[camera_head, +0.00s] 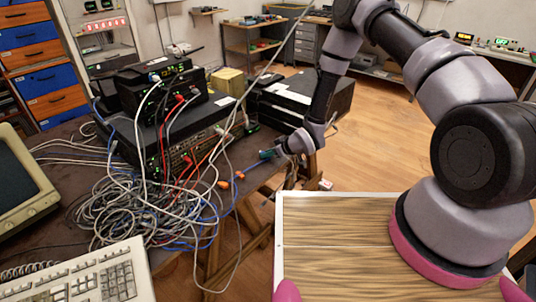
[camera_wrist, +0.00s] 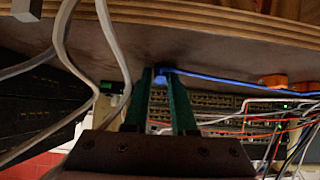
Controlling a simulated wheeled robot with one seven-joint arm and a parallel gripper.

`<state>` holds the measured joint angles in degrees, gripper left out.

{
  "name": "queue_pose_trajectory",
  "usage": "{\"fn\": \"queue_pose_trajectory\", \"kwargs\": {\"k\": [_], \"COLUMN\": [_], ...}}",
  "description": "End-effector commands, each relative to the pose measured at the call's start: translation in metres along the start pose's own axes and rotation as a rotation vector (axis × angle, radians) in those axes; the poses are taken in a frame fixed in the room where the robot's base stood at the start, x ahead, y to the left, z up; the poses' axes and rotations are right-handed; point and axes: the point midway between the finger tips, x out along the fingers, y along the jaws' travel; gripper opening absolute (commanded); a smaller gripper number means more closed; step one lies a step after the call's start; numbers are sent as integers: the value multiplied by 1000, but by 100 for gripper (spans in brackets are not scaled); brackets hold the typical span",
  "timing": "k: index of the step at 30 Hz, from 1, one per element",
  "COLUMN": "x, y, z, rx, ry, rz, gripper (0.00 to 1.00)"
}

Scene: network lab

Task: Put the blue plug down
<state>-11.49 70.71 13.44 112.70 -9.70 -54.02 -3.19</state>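My gripper (camera_head: 266,155) is beside the right edge of the dark table in the head view, its teal fingers pointing left. In the wrist view the two green fingers of my gripper (camera_wrist: 163,78) are close together on the small blue plug (camera_wrist: 159,80), most of which they hide. A blue cable (camera_wrist: 230,81) runs right from the plug along the table surface. In the head view the blue cable (camera_head: 252,168) runs from the fingers down to the table's edge. I cannot tell whether the plug touches the table.
The dark table (camera_head: 90,130) carries stacked network devices (camera_head: 170,140) and a tangle of grey cables (camera_head: 130,205). Orange clips (camera_head: 223,184) sit near its right edge. A keyboard (camera_head: 90,280) stands at front left. Loose white cables (camera_wrist: 105,40) hang near my fingers.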

Motion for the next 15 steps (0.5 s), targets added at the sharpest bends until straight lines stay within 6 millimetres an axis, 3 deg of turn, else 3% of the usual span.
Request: {"fn": "queue_pose_trajectory", "kwargs": {"k": [2,15], "x": [-7,-102], "y": [-2,-1], "z": [1,-2], "rx": [7,5], "ry": [-14,-6], "rz": [-4,-4], "gripper": [48,48]}}
